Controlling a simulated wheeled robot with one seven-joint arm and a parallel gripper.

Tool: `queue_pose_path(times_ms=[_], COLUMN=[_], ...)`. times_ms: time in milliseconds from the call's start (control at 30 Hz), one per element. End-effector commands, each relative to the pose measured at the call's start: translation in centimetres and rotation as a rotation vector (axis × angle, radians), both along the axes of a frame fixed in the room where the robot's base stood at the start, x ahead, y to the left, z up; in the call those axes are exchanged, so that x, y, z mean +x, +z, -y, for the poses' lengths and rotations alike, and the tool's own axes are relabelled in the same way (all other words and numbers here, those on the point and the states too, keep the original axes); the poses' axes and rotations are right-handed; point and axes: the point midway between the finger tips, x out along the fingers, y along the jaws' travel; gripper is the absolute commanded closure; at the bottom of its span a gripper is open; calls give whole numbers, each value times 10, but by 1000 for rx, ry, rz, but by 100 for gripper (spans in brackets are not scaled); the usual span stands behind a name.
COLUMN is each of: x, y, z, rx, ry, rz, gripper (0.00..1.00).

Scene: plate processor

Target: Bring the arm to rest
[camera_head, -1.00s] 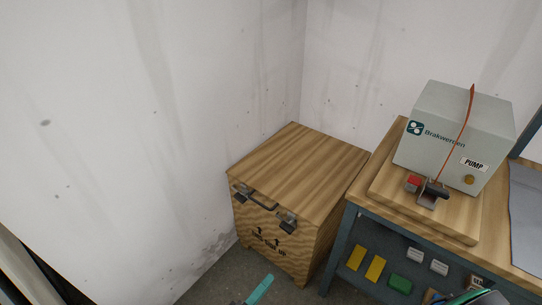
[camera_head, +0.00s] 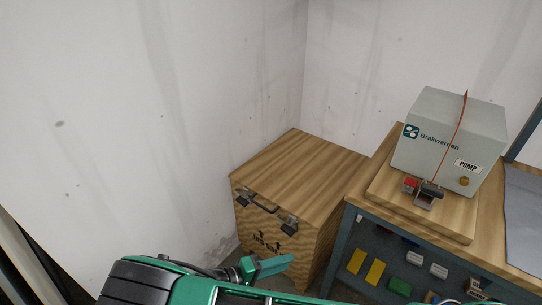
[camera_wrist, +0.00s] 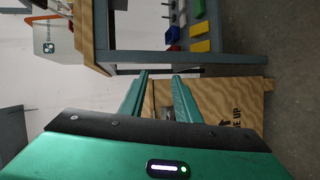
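My gripper (camera_head: 275,266) is green and stands in front of the wooden crate at the bottom of the head view. Its two fingers are apart with nothing held between them, as the wrist view (camera_wrist: 160,82) shows. My green and black arm reaches in from the bottom edge. Whether the fingertips touch the crate cannot be told.
A wooden crate (camera_head: 300,165) with metal latches stands in the corner. To its right is a workbench (camera_head: 335,250) with a grey pump box (camera_head: 450,135) on a wooden board (camera_head: 400,205). Yellow blocks (camera_head: 375,271) and other coloured parts sit below. White walls close the left and back.

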Motion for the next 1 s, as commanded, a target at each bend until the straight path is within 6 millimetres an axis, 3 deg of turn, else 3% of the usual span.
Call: queue_pose_path(times_ms=[200, 500, 767, 1000], x=[28, 50, 48, 29], y=[52, 120, 176, 222], z=[43, 114, 184, 246], rx=[122, 314, 503, 690], ry=[-199, -427, -587, -702], rz=[-106, -216, -279, -297], gripper=[70, 70, 70, 70])
